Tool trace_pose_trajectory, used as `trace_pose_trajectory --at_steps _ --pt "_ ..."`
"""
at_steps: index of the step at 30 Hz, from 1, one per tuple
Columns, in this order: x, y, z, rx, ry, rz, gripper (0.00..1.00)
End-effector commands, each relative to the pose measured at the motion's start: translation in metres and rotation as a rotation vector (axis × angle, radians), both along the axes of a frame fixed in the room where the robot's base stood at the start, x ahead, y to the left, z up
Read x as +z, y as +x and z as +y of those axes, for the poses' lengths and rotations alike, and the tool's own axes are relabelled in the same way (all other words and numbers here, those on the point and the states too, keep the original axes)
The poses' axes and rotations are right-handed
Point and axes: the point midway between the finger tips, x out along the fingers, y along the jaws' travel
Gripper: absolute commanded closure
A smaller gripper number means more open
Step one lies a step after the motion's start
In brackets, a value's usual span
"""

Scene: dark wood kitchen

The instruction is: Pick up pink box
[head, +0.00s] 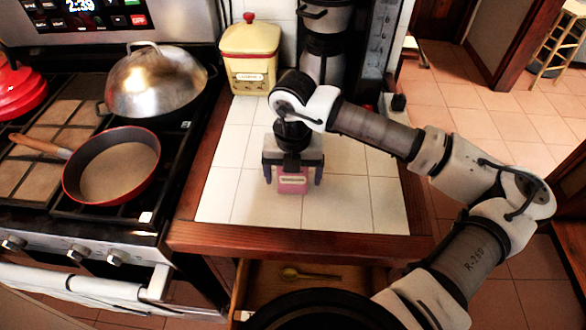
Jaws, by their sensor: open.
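The pink box (291,185) stands on the white tiled counter (345,205), near its middle. It is small, with a pale label across its front. My gripper (293,178) is directly over and around the box, pointing down. Its two dark fingers show at the left and right sides of the box, and the jaws are open. The top of the box is hidden by the gripper body. I cannot tell whether the fingers touch the box.
A stove with a red pan (115,165) and a lidded wok (155,82) is to the left. An open drawer with a wooden spoon (308,274) is below the counter.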

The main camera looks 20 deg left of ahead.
Motion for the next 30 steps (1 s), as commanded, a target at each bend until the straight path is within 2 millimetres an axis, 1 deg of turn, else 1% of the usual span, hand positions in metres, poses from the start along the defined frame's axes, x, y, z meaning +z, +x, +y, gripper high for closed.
trace_pose_trajectory --at_steps 3,4,15,25,28,30 --pt "0.000 0.000 0.000 0.000 0.000 0.000 0.15" --pt "0.000 0.000 0.000 0.000 0.000 0.000 0.17" --pt "0.000 0.000 0.000 0.000 0.000 0.000 0.65" --pt "0.004 0.001 0.000 -0.001 -0.001 -0.002 0.65" --pt "0.012 0.001 0.000 -0.001 0.000 -0.003 0.65" --pt "0.021 0.001 0.000 -0.001 0.000 -0.004 0.65"
